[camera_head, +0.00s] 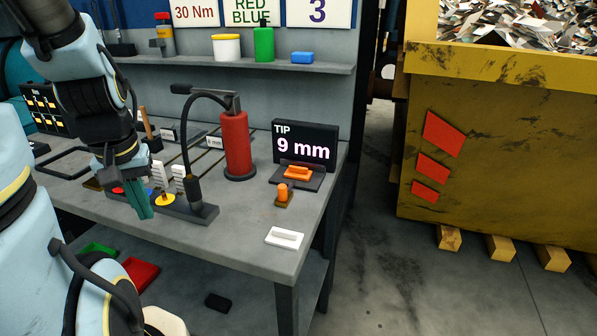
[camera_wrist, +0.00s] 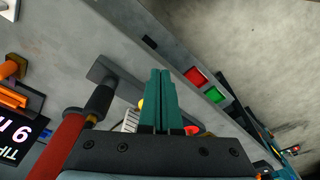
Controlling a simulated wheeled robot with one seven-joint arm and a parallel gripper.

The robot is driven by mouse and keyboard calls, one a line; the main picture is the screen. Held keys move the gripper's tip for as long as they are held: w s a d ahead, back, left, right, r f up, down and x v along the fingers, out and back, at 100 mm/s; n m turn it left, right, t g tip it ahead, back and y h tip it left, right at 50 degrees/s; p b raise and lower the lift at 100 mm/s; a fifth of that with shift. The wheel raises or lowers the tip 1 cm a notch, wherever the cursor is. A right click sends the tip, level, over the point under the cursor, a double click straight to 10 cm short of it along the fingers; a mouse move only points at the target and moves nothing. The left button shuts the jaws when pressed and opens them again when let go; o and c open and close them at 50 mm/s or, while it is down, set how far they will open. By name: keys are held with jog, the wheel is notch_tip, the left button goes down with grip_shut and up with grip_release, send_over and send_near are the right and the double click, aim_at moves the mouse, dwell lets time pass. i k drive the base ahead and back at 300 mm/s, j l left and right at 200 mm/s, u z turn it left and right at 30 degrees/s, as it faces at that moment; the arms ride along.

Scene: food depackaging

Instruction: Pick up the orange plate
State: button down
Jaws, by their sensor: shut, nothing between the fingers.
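A small orange plate (camera_head: 298,173) with a raised grip sits on a dark stand in front of the "TIP 9 mm" display, right of the red cylinder. It also shows at the left edge of the wrist view (camera_wrist: 12,98). My gripper (camera_head: 147,214) has teal fingers pointing down over the left front part of the bench, well left of the orange plate. In the wrist view my gripper's fingers (camera_wrist: 160,74) are together with nothing between them.
The red cylinder (camera_head: 236,142) and a black hose fixture (camera_head: 195,192) stand between my gripper and the orange plate. An orange knob (camera_head: 283,192) and a white plate (camera_head: 285,238) lie nearer the bench's front right edge. A yellow bin (camera_head: 500,150) stands at right.

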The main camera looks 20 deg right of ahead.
aim_at(293, 172)
jog(key=k+l+u, duration=0.1)
jog(key=k, duration=0.2)
jog(key=k+l+u, duration=0.15)
jog(key=k+l, duration=0.15)
jog(key=l, duration=0.2)
jog(key=k+l+u, duration=0.15)
jog(key=k+l, duration=0.15)
jog(key=l, duration=0.15)
jog(key=i+l+u, duration=0.15)
jog(key=l, duration=0.4)
jog(key=l+u, duration=0.15)
jog(key=l, duration=0.4)
